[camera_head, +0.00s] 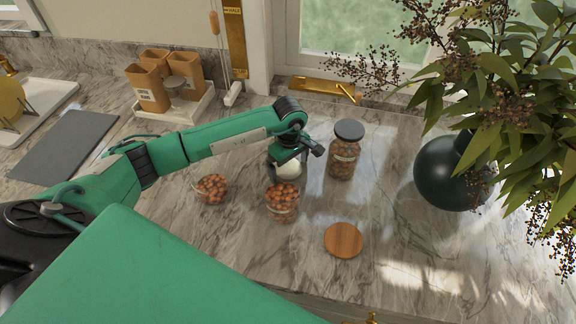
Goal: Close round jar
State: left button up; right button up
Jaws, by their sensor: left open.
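A round glass jar (282,204) filled with brown nuts stands open on the marble counter, near the middle. A round wooden lid (343,240) lies flat on the counter to its right and nearer to me. A second small glass jar (209,190) of nuts stands to the left, also open. My left gripper (289,160) is open and points down just behind the middle jar. A whitish round thing (289,171) shows below its fingers; I cannot tell whether they touch it. My right gripper is not in view.
A tall jar with a black lid (344,158) stands right of my left gripper. A dark round vase (450,172) with overhanging leaves stands at the right. Orange canisters (149,88) sit on a tray at the back left. The counter around the wooden lid is clear.

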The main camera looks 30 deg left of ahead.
aim_at(289, 169)
pick_arm(q)
jog(key=shift+c, duration=0.2)
jog(key=c, duration=1)
jog(key=shift+r, duration=0.1)
jog(key=shift+r, duration=0.45)
jog(key=shift+r+b, duration=2.9)
jog(key=shift+r, duration=6.6)
